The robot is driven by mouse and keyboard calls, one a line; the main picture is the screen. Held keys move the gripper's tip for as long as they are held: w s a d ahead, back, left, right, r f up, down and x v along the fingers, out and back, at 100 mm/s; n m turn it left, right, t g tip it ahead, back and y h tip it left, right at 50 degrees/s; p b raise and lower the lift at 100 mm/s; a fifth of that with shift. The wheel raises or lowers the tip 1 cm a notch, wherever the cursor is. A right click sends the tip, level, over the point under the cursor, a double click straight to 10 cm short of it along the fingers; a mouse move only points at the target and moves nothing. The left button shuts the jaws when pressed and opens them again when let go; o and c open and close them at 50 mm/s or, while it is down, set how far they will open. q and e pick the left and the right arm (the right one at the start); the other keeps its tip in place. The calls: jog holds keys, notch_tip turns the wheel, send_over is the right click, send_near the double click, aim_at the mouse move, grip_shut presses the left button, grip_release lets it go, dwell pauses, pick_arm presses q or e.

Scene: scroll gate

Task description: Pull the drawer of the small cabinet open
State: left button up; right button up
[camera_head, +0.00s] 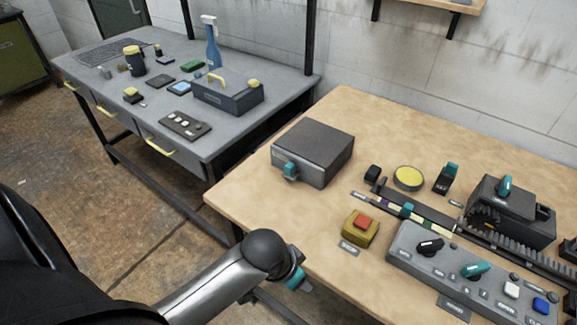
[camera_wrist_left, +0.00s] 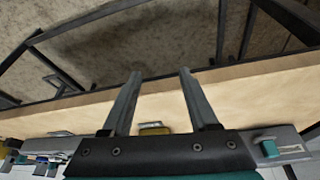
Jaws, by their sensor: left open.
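The small cabinet (camera_head: 318,148) is a dark grey box on the wooden table, with a teal handle (camera_head: 290,171) on its front face. The drawer looks shut. My left gripper (camera_head: 299,281) is near the table's front edge, below the cabinet in the head view and apart from its handle. Its fingers are largely hidden there by my arm. In the left wrist view my left gripper (camera_wrist_left: 160,73) has its two fingers spread with nothing between them. My right gripper is not in view.
The wooden table (camera_head: 245,190) also carries a yellow box with a red button (camera_head: 361,225), a grey control panel (camera_head: 470,270), a yellow disc (camera_head: 408,178) and a toothed rail (camera_head: 520,255). A grey workbench (camera_head: 240,125) stands at the left. Bare tabletop lies before the cabinet.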

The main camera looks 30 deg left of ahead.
pick_arm(q)
jog(key=shift+m, duration=0.3)
jog(key=w+r, duration=0.1)
jog(key=w+a+r, duration=0.1)
jog(key=w+r, duration=0.2)
jog(key=w, duration=0.1)
jog(key=shift+w+a+r, duration=0.25)
jog(key=shift+a+r, duration=0.1)
jog(key=w+a+r, duration=0.2)
jog(key=w, duration=0.1)
jog(key=w+a+r, duration=0.1)
jog(key=shift+w+a+r, duration=0.25)
jog(key=shift+w+r, duration=0.05)
jog(key=shift+r, duration=0.1)
jog(key=w+a+r, duration=0.4)
jog(key=a+r, duration=0.1)
jog(key=n, duration=0.3)
send_near(290, 165)
jog(key=shift+t+y, duration=0.4)
jog(key=x, duration=0.2)
jog(key=b+x, duration=0.1)
jog(key=x, duration=0.2)
jog(key=b+x, duration=0.1)
jog(key=x, duration=0.2)
jog(key=shift+s+d+f, duration=0.2)
jog(key=shift+d+f, duration=0.1)
jog(key=shift+d, duration=0.05)
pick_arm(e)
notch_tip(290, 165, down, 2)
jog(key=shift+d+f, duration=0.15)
